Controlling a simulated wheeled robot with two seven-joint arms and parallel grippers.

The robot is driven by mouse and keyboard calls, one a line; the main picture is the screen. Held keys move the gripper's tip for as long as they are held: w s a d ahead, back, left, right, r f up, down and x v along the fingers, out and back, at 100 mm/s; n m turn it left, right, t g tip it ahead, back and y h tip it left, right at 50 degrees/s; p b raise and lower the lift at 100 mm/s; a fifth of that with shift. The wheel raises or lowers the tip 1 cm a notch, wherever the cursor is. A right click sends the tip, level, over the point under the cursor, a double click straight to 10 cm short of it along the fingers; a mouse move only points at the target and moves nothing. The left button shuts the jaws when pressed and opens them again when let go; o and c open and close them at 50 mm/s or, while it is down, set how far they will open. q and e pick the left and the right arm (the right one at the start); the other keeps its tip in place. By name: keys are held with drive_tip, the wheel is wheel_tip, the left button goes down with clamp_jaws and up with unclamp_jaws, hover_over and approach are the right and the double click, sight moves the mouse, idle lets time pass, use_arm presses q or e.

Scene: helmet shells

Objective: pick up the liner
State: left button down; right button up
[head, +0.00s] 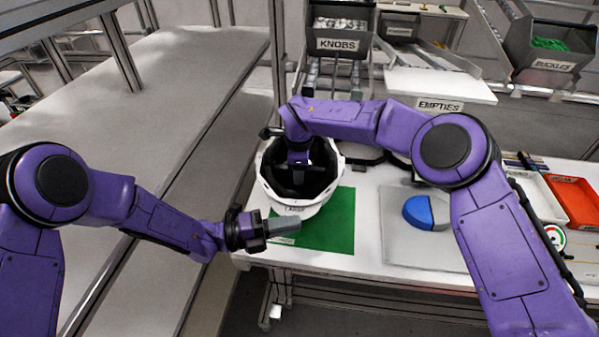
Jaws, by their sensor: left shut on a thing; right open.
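A white helmet shell (290,206) sits open side up on the green mat (335,225). Its inside is lined in black (272,170); I cannot tell whether this black part is a separate liner. My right gripper (299,172) reaches down into the shell from above. It is open, its fingertips partly hidden by the dark interior. My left gripper (262,230) is at the shell's lower left, near the mat's front left corner.
A blue rounded piece (420,210) lies on a grey mat (400,248) to the right. An orange tray (571,200) and a white tray (535,190) stand at the right edge. Bins marked KNOBS (337,44) and BUCKLES (553,65) are at the back. An empty grey surface (165,95) runs along the left.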

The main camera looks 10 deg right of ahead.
clamp_jaws()
use_arm(q)
drive_tip(key=c, duration=1.2)
unclamp_jaws()
use_arm(e)
wheel_tip(320, 180, up, 18)
